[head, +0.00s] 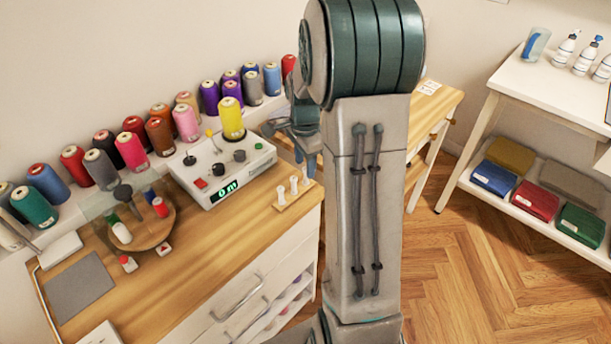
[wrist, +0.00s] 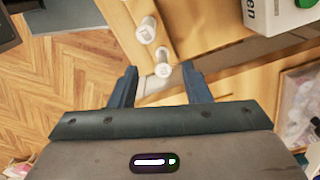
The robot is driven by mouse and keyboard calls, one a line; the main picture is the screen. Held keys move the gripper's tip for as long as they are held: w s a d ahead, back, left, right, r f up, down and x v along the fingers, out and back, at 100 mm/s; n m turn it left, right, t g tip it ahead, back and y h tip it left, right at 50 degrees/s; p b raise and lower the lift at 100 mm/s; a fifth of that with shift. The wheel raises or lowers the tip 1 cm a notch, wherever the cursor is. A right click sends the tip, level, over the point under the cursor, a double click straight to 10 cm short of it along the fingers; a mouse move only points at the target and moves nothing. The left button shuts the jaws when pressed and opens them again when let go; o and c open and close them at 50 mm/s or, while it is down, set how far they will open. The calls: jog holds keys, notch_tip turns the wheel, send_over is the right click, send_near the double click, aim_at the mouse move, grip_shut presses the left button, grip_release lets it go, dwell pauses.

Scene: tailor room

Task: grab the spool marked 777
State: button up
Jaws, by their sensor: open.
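No marking 777 can be read on any spool. Small white spools (head: 281,195) stand on a wooden strip at the counter's right front corner. In the wrist view, one white spool (wrist: 147,31) is beyond my gripper, and another small white piece (wrist: 163,70) shows near the gap between the fingers. My gripper (wrist: 160,84) is open and points down; in the head view it (head: 306,165) hangs by the counter's right end, partly hidden by my arm. Large coloured spools, such as a pink one (head: 186,124), line the wall. A yellow spool (head: 231,119) stands on the white machine.
The white machine (head: 206,190) with knobs and a green display sits left of the white spools. A round wooden turntable (head: 150,238) with small spools is further left. A white shelf unit (head: 545,85) with folded cloths stands right, across open floor (head: 490,280).

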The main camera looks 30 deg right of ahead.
jog(key=f, duration=0.4)
jog(key=shift+w+d, duration=0.15)
jog(key=shift+d, duration=0.05)
grip_shut()
jog(key=shift+r, duration=0.1)
